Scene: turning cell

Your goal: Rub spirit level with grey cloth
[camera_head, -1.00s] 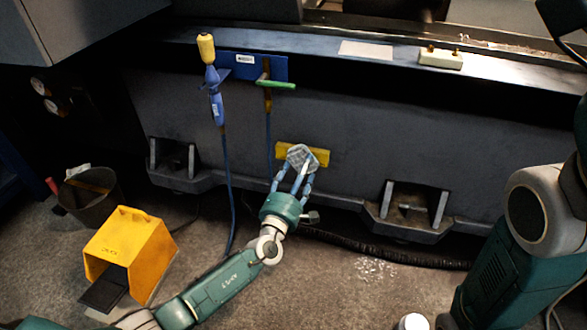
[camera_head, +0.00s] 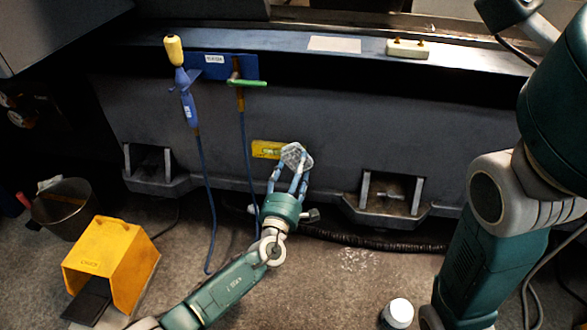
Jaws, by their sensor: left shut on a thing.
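The yellow spirit level (camera_head: 267,149) is on the dark front face of the machine. Its left part shows; its right part is hidden behind the cloth and fingers. My left gripper (camera_head: 291,170) is shut on the grey cloth (camera_head: 296,156), a light, crumpled, checked piece at its fingertips. The cloth overlaps the right part of the level and seems to lie against it; exact contact cannot be told. My right arm stands at the right edge, and its gripper does not show.
A blue-handled tool with a yellow tip (camera_head: 187,95) and a green-handled one (camera_head: 248,83) hang from the ledge with cables. A yellow box (camera_head: 110,260) and a grey bin (camera_head: 65,210) stand on the floor at left. A white-topped can (camera_head: 399,312) stands front right.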

